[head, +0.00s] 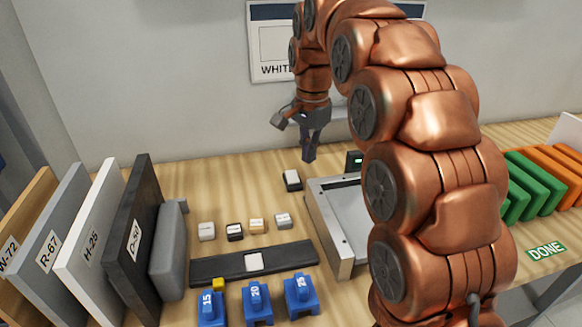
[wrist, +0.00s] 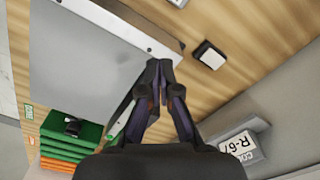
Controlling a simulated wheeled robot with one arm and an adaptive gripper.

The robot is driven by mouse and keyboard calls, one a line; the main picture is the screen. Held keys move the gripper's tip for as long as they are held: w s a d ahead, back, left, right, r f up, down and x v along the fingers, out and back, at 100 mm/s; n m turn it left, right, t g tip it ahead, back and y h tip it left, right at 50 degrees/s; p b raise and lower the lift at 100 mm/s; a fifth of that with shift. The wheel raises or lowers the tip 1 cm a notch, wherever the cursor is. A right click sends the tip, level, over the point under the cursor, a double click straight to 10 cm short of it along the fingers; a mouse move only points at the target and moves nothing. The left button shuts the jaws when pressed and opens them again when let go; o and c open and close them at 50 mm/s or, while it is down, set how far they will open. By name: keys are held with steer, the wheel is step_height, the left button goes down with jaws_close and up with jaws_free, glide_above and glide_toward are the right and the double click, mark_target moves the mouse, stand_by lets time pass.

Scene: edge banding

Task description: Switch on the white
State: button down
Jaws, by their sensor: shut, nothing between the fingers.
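My gripper (head: 309,155) points down, shut and empty, above the back of the table. In the wrist view its fingertips (wrist: 160,66) meet in front of the metal-framed machine. A small black block with a white top (head: 292,180), perhaps a switch, stands on the table below and left of the fingertips. It also shows in the wrist view, right of the fingers, as a white-topped black block (wrist: 209,54). The gripper is apart from it. I cannot tell whether it is on or off. A wall sign (head: 272,45) reading "WHIT" is partly hidden by my arm.
The metal-framed machine (head: 322,225) is partly hidden by my arm. Several small blocks (head: 256,225) sit before a black rail (head: 218,269). Blue numbered blocks (head: 257,301) stand in front. Panels (head: 85,225) stand left; green (head: 525,190) and orange (head: 556,178) pieces stand right.

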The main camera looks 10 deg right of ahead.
steer(key=w+m, duration=0.3)
steer(key=w, duration=0.6)
steer(key=m+t+b, duration=0.1)
steer(key=m, duration=0.3)
glide_above(291, 172)
steer(key=s, duration=0.2)
step_height(291, 172, down, 2)
steer(key=shift+s+f, duration=0.1)
steer(key=shift+f, duration=0.15)
steer(key=shift+w+f+p, duration=0.3)
steer(key=shift+f, duration=1.95)
steer(key=shift+w+f+p, duration=0.25)
steer(key=shift+f+p, duration=0.1)
steer(key=shift+f, duration=1.85)
steer(key=shift+w+f+p, duration=0.3)
steer(key=shift+f, duration=2.2)
steer(key=shift+w, duration=0.1)
